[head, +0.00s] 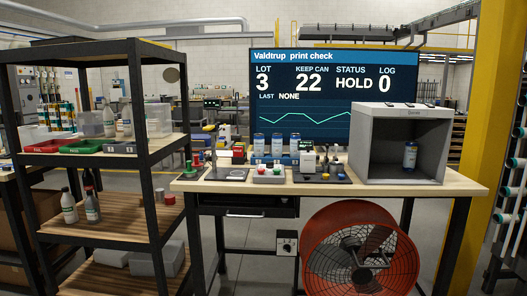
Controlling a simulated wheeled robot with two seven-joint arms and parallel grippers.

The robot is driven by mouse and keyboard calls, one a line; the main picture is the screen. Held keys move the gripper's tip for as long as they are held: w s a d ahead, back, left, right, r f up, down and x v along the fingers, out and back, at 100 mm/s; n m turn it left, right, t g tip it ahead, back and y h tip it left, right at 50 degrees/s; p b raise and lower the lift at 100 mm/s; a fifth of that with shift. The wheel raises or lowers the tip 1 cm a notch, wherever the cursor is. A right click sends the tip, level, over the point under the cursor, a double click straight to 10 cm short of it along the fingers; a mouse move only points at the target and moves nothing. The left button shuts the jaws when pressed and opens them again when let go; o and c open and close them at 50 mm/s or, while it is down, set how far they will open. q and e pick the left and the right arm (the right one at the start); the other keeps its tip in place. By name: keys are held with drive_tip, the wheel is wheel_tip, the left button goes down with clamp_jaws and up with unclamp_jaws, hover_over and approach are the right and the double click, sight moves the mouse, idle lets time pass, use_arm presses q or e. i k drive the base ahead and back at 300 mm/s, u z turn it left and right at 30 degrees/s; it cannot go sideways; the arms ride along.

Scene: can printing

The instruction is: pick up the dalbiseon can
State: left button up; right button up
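Three blue and white cans stand upright in a row at the back of the workbench: a left can (259,144), a middle can (277,144) and a right can (295,145). A single blue can (410,155) stands upright inside an open-fronted grey box (363,150) on the right of the bench. The labels are too small to read, so I cannot tell which can is the dalbiseon can. Neither of my grippers shows in the head view.
The bench (225,186) also bears a small press device (308,161), button boxes and stamps. A dark shelf rack (70,157) with bottles and red and green trays stands at left. A red fan (361,250) is under the bench. A screen (320,95) stands behind, reading HOLD.

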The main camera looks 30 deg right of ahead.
sight(259, 139)
drive_tip(key=z, duration=0.9)
drive_tip(key=i, duration=1.6)
drive_tip(key=u, duration=0.5)
